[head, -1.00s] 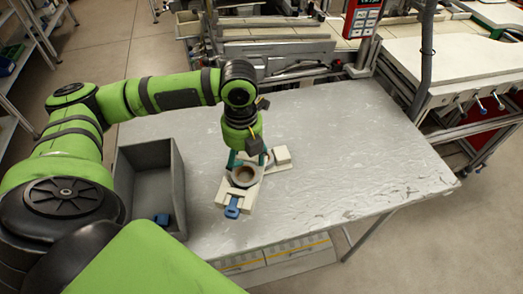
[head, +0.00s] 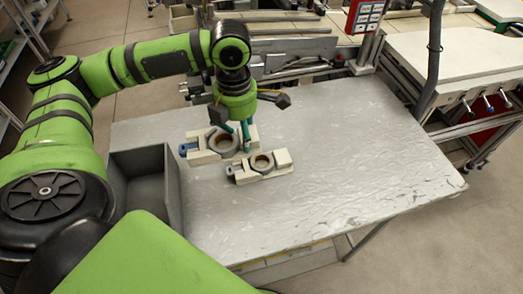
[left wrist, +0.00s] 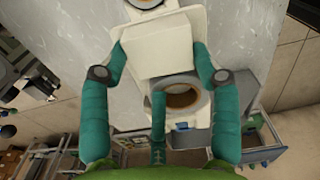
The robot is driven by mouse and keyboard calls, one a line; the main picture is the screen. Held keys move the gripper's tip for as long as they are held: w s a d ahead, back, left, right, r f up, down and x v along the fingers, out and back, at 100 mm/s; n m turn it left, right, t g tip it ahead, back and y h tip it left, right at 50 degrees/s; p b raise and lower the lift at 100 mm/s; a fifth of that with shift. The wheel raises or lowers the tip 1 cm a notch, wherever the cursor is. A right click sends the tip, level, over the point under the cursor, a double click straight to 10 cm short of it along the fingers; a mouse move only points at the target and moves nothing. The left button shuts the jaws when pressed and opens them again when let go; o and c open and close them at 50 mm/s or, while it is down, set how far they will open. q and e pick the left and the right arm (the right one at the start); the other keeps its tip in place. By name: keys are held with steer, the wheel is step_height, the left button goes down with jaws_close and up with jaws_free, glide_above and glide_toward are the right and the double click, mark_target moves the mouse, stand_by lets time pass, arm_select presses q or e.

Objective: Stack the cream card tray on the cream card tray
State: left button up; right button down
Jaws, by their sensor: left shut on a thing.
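Two cream card trays show in the head view, each with a grey ring-shaped reel and a blue piece at its left end. My left gripper (head: 234,134) is shut on the farther cream card tray (head: 205,156). The other cream card tray (head: 280,159) lies on the table just in front and to the right, apparently apart from it. The left wrist view shows the held tray (left wrist: 165,58) between the teal fingers (left wrist: 160,75), its reel (left wrist: 180,98) partly behind a finger. Whether the held tray touches the table is unclear. My right gripper is out of view.
A grey open bin (head: 174,180) stands at the table's left, partly behind my arm. The grey table (head: 370,160) is clear to the right. Metal machinery (head: 290,50) lines its back edge.

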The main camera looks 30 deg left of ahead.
arm_select(q)
steer(key=w+d+b, duration=0.1)
steer(key=w+d, duration=0.2)
steer(key=d, duration=0.5)
steer(key=w+d+b, duration=0.1)
steer(key=w+d, duration=0.3)
steer(key=d, duration=0.5)
steer(key=p, duration=0.2)
glide_above(275, 157)
steer(key=shift+n, duration=0.3)
step_height(275, 157, down, 6)
steer(key=shift+f, duration=0.2)
steer(key=shift+a+f, duration=0.1)
steer(key=shift+f, duration=0.1)
step_height(275, 157, down, 3)
steer(key=shift+f+p, duration=0.1)
steer(key=shift+p, duration=0.5)
steer(key=shift+w+f, duration=0.1)
steer(key=shift+f, duration=0.35)
steer(key=o, duration=1.5)
steer(key=shift+c, duration=0.2)
